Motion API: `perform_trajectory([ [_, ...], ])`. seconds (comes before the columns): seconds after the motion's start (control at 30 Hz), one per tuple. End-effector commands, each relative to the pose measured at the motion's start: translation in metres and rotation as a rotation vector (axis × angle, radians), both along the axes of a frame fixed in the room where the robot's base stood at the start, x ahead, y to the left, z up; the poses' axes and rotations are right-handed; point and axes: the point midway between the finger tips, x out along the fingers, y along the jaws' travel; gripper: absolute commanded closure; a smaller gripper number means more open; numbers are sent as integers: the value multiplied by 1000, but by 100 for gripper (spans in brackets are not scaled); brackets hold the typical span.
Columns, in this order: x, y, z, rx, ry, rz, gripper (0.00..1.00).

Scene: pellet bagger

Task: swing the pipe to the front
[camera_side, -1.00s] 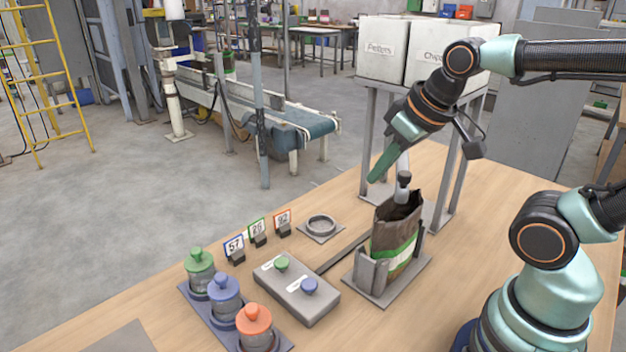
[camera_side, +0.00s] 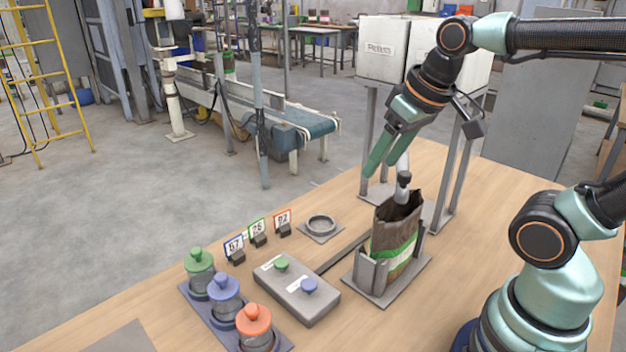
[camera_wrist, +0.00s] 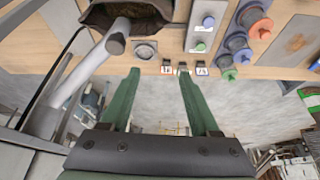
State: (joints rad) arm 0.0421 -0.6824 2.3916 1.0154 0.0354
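The pale grey pipe (camera_side: 402,163) comes down from the stand behind the bag and shows only in part in the side view. Its dark end (camera_side: 404,180) is over the mouth of the brown bag (camera_side: 393,241). In the wrist view the pipe (camera_wrist: 75,82) slants up from the left, with its open end over the bag (camera_wrist: 150,12). My gripper (camera_side: 378,168) is left of the pipe and above the bag's level, pointing down. Its green fingers are apart with nothing between them, also in the wrist view (camera_wrist: 158,72). The pipe lies outside the fingers.
White bins (camera_side: 381,48) sit on a grey stand (camera_side: 457,170) behind the bag. A grey control box (camera_side: 297,290), number cards (camera_side: 258,232), a ring on a plate (camera_side: 321,226) and knobbed jars (camera_side: 225,296) stand to the left. The table's back-left edge is nearby.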

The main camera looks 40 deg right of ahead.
Motion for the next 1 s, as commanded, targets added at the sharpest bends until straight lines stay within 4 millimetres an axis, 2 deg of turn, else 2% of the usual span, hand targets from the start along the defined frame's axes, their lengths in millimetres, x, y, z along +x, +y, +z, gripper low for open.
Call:
perform_trajectory([
  [0.3, -4, -50, 63, 76, 290, -311, 38],
  [0.53, -10, -65, 84, 104, 392, -418, 38],
  [0.67, -11, -65, 79, 107, 402, -425, 38],
  [0.77, -11, -65, 67, 107, 402, -424, 38],
  [1.0, -11, -63, 21, 106, 403, -422, 38],
])
